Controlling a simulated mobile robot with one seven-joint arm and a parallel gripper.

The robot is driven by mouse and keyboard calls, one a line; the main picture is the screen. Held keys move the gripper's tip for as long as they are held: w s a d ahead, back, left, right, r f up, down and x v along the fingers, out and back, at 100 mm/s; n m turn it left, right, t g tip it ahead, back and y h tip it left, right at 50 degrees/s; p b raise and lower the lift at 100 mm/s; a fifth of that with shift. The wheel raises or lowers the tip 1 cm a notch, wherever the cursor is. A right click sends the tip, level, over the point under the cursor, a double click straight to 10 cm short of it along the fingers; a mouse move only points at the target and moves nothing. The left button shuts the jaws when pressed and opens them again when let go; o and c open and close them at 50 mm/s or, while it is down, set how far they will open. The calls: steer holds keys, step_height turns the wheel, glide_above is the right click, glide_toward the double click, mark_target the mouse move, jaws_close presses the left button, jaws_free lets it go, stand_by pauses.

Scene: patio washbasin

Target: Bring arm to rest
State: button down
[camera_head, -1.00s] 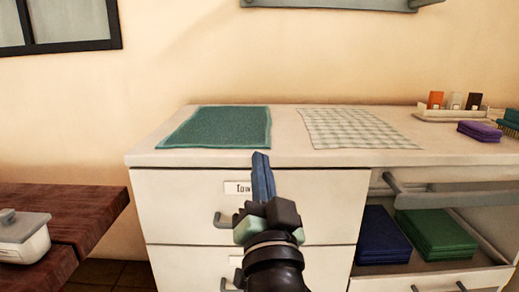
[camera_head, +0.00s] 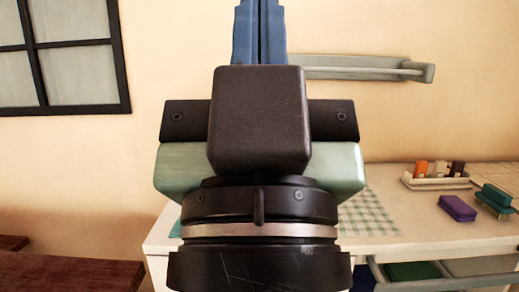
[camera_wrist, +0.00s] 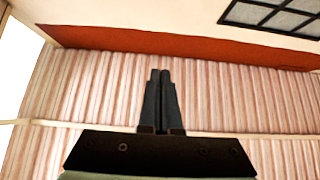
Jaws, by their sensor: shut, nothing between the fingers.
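My gripper (camera_head: 259,30) rises upright in the middle of the head view, close to the camera. Its two blue fingers are together with nothing between them. In the wrist view my gripper (camera_wrist: 160,95) is also shut and empty, with a striped, corrugated surface (camera_wrist: 90,90) beyond it. The gripper is apart from everything on the counter. My wrist hides much of the counter's left part.
The white counter (camera_head: 400,245) carries a checkered cloth (camera_head: 365,215), a purple block (camera_head: 457,208), a brush (camera_head: 495,197) and a small tray (camera_head: 436,183). A grey wall rail (camera_head: 350,68) is behind on the right. A dark wooden table (camera_head: 70,275) stands at lower left.

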step_height(320, 180, up, 19)
steer(key=p, duration=1.6)
steer(key=shift+p, duration=0.4)
steer(key=c, duration=1.5)
jaws_free()
steer(key=shift+r, duration=0.35)
steer(key=o, duration=0.7)
steer(key=shift+d, duration=0.1)
